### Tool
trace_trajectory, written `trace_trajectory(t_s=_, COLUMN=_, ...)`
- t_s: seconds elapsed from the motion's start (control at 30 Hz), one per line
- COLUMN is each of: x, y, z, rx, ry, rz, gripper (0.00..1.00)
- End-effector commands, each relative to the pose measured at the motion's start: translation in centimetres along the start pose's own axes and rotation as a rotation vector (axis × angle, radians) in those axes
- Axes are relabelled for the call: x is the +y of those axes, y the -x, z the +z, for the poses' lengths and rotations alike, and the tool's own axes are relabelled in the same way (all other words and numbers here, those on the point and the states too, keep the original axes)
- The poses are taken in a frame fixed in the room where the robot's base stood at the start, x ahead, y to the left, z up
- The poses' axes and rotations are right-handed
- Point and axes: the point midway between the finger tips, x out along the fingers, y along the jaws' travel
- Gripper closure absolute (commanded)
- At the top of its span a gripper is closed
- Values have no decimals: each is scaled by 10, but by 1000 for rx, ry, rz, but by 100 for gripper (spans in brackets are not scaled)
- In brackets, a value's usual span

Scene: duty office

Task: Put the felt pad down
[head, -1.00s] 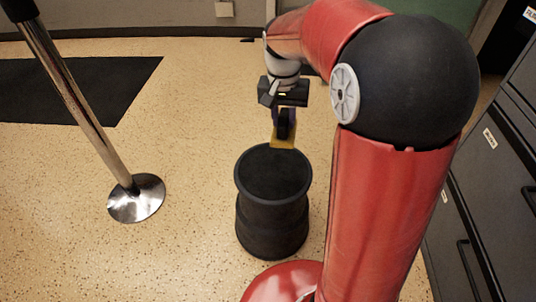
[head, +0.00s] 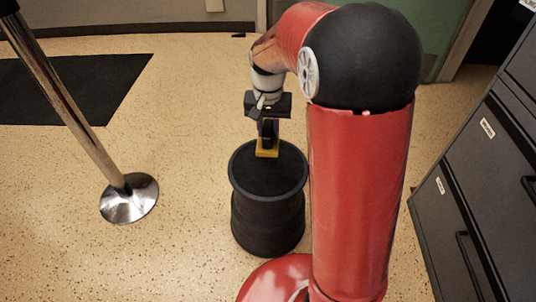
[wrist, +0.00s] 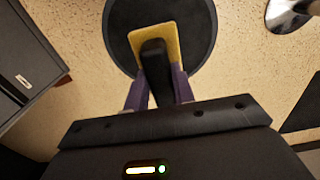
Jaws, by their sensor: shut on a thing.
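The felt pad (head: 267,153) has a yellow base with a black grip on top. It also shows in the wrist view (wrist: 172,40), where its black grip is between the two purple fingers. My gripper (head: 267,134) is shut on the felt pad and points down. The pad is over the top of the round black stool (head: 262,180), near its far side. I cannot tell whether the pad touches the stool top. In the wrist view my gripper (wrist: 158,82) hides part of the pad's near end.
A chrome post with a round base (head: 129,198) stands on the floor to the left. A dark mat (head: 70,88) lies behind it. Dark filing cabinets (head: 470,190) stand at the right. The speckled floor between post and stool is clear.

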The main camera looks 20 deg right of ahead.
Motion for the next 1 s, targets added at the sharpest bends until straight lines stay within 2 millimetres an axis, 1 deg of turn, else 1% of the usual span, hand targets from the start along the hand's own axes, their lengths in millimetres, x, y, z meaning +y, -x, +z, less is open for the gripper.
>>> trace_trajectory(t_s=0.03, x=0, y=-16, z=1, rx=-5, ry=0, rz=2, gripper=100)
trace_trajectory(t_s=0.1, x=0, y=-31, z=1, rx=-4, ry=0, rz=2, gripper=100)
trace_trajectory(t_s=0.2, x=0, y=-47, z=0, rx=-2, ry=0, rz=1, gripper=100)
trace_trajectory(t_s=0.43, x=0, y=-63, z=0, rx=-1, ry=0, rz=0, gripper=100)
trace_trajectory(t_s=0.63, x=0, y=-90, z=0, rx=-3, ry=0, rz=0, gripper=100)
trace_trajectory(t_s=0.7, x=0, y=-95, z=0, rx=-1, ry=0, rz=-1, gripper=100)
trace_trajectory(t_s=0.97, x=0, y=-96, z=0, rx=1, ry=0, rz=-1, gripper=100)
trace_trajectory(t_s=1.0, x=0, y=-97, z=0, rx=1, ry=0, rz=-1, gripper=74)
